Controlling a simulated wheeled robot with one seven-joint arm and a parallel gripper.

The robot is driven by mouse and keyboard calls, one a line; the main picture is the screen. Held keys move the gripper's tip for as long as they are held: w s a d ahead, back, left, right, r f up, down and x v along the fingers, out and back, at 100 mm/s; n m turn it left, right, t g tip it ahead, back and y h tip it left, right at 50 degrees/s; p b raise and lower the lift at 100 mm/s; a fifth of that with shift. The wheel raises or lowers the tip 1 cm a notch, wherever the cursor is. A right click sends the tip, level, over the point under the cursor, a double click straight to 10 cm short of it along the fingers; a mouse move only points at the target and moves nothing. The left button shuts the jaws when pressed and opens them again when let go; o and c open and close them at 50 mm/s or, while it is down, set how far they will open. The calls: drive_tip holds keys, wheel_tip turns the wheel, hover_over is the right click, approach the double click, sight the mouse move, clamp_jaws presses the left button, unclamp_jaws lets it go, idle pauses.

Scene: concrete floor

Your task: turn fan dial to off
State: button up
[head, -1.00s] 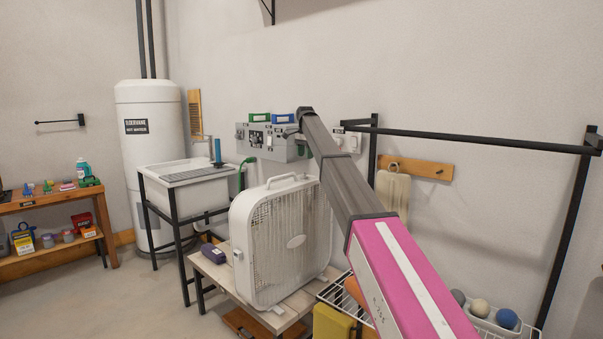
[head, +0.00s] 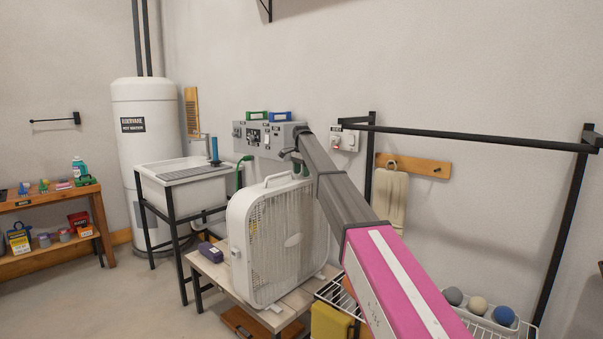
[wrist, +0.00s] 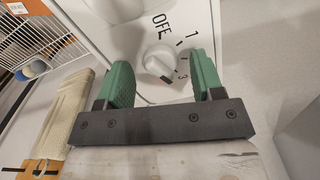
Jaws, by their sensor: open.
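The white box fan (head: 262,235) stands upright on a small table. In the wrist view its white panel (wrist: 207,20) shows a round white dial (wrist: 158,58) with the marks OFF, 1 and 3 beside it. The dial's raised grip seems to slant toward the 3, away from OFF. My gripper (wrist: 161,62) has two green fingers, spread open, one on each side of the dial. I see gaps between the fingers and the dial; whether the tips reach down to its depth I cannot tell. In the head view my arm hides most of the gripper's surroundings.
A purple object (head: 211,252) lies on the table (head: 290,312) left of the fan. A wire rack with balls (head: 478,304) is at the right. A grey wall panel (head: 243,134) is behind the fan, and a sink (head: 185,185) stands to the left.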

drive_tip(key=shift+f, duration=0.1)
drive_tip(key=c, duration=0.9)
